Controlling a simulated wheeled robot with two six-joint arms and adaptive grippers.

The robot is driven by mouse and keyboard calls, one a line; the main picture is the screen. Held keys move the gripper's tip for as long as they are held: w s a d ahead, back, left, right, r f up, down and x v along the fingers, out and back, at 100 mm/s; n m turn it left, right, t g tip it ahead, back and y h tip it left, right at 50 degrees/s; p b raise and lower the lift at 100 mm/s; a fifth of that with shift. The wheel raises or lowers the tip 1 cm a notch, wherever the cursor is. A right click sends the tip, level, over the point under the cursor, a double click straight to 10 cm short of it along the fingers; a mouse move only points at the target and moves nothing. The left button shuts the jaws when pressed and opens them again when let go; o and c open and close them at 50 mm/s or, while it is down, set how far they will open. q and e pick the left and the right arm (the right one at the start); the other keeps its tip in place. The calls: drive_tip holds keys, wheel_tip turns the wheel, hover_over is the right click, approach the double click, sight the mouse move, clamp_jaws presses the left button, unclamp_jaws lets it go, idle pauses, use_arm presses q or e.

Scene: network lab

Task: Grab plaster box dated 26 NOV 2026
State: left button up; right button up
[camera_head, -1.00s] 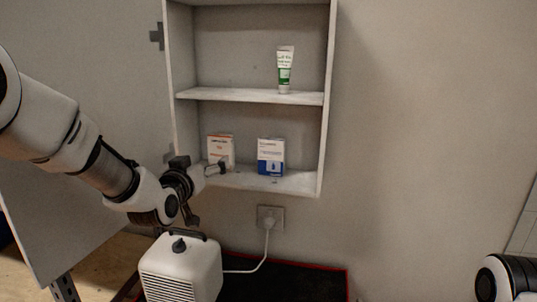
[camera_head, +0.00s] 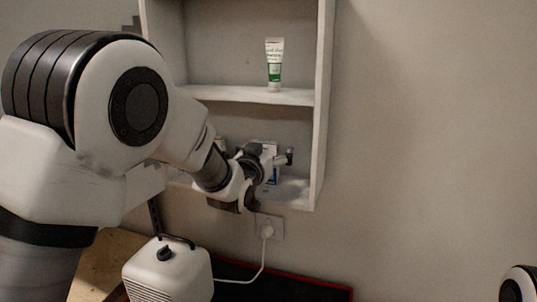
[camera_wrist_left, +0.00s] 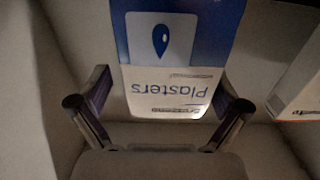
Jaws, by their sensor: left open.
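The plaster box (camera_head: 274,174), white and blue, stands on the cabinet's lower shelf and is mostly hidden behind my left gripper (camera_head: 272,160) in the head view. In the left wrist view the plaster box (camera_wrist_left: 165,80) appears upside down, with "Plasters" and a blue drop mark readable; any date is too small to read. My left gripper (camera_wrist_left: 162,95) is open, with one finger toward each side of the box's near end. I cannot tell whether the fingers touch it. My right gripper is not in view.
A white box with an orange edge (camera_wrist_left: 302,85) stands close beside the plaster box. A white and green tube (camera_head: 274,65) stands on the upper shelf (camera_head: 235,95). A white appliance (camera_head: 168,272) sits below, with its cord at a wall socket (camera_head: 268,229).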

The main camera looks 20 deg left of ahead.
use_arm(q)
drive_tip(key=shift+s+a+r, duration=0.25)
drive_tip(key=shift+s+a, duration=0.15)
drive_tip(key=shift+s, duration=0.15)
drive_tip(key=shift+s+a, duration=0.2)
drive_tip(key=shift+s, duration=0.05)
drive_tip(key=c, duration=0.9)
drive_tip(key=shift+w+d+f, duration=0.15)
drive_tip(key=shift+w+d, duration=0.15)
drive_tip(key=shift+c, duration=0.2)
